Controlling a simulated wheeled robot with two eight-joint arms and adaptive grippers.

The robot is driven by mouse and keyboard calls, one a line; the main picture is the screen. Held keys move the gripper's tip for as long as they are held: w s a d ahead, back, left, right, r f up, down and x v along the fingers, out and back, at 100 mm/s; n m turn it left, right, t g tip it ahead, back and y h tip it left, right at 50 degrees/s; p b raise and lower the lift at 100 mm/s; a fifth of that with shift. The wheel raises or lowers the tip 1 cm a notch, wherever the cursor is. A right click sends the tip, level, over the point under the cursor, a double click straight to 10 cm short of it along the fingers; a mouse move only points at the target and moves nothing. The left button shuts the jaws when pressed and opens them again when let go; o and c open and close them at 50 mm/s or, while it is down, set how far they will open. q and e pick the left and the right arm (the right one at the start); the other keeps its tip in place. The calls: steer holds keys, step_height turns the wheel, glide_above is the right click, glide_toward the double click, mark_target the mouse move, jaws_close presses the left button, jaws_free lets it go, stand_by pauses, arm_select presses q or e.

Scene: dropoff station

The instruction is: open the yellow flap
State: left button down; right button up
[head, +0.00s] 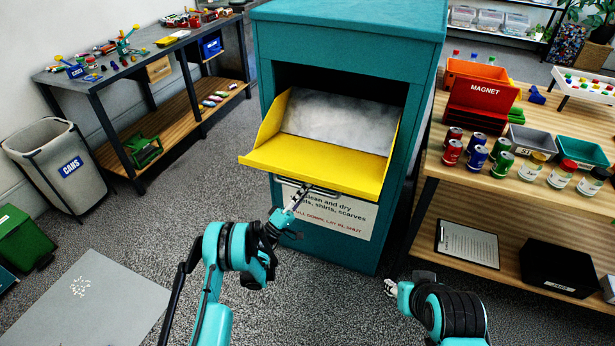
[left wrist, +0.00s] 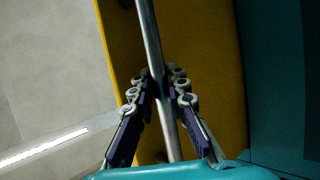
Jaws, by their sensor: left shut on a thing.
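The yellow flap (head: 320,165) of the teal drop-off bin (head: 345,45) is tilted down and out, with its side walls showing and a grey-white surface inside. A metal bar handle (head: 325,190) shows under its front edge. My left gripper (head: 302,190) is at this handle. In the left wrist view the bar (left wrist: 152,45) runs between the two fingers of the gripper (left wrist: 165,78), which is shut on it, against the yellow face (left wrist: 215,60). My right gripper (head: 390,287) is low in front of the bin, apart from it; its fingers are too small to read.
A shelf (head: 435,185) with cans, jars and bins stands close on the right. A workbench (head: 110,75) and a cans hamper (head: 65,180) stand on the left. A grey mat (head: 110,310) lies front left. The carpet (head: 330,310) before the bin is clear apart from my arms.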

arm_select(q)
steer(key=shift+w+f, duration=0.1)
steer(key=shift+f, duration=0.3)
steer(key=c, duration=1.5)
jaws_free()
step_height(320, 180, up, 10)
steer(key=shift+f, duration=0.1)
steer(key=shift+s+a+f, duration=0.2)
steer(key=shift+a+f, duration=0.45)
steer(key=shift+f, duration=0.65)
steer(key=shift+s+a+f, duration=0.15)
steer(key=shift+a+f, duration=0.55)
steer(key=shift+f, duration=0.6)
steer(key=shift+s+a+f, duration=0.2)
steer(key=shift+a+f, duration=0.45)
steer(key=shift+f, duration=0.65)
